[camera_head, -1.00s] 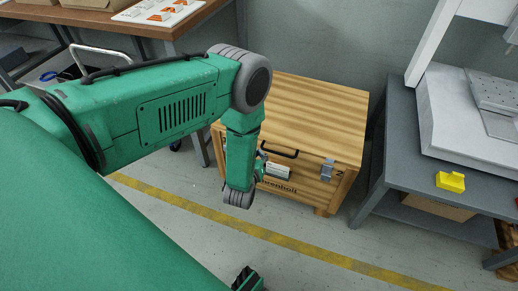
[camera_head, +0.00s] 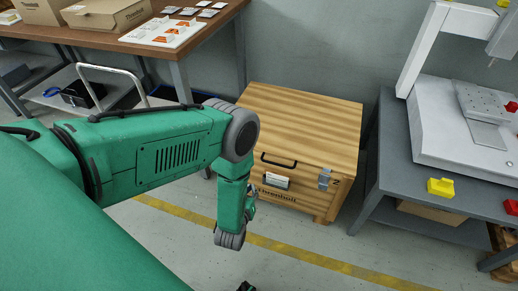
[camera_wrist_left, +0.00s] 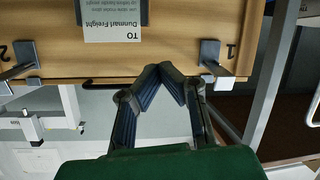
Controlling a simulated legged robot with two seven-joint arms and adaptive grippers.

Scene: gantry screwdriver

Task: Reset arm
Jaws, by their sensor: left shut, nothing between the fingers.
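My green left arm (camera_head: 175,150) comes in from the left in the head view, with its forearm hanging down in front of a wooden crate (camera_head: 305,120). Only a dark bit of my left gripper (camera_head: 245,287) shows at the bottom edge there. In the left wrist view my left gripper (camera_wrist_left: 162,72) is shut and empty, its two dark ribbed fingers meeting at the tips. The fingers show in front of the crate's lower edge (camera_wrist_left: 95,74); whether they touch it cannot be told. My right gripper is in neither view.
A brown table (camera_head: 190,47) with cardboard boxes (camera_head: 110,12) stands at the back left. A grey bench (camera_head: 395,150) at right bears a white gantry machine (camera_head: 430,125) and a yellow block (camera_head: 440,187). Open floor with a yellow line (camera_head: 300,256) lies in front.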

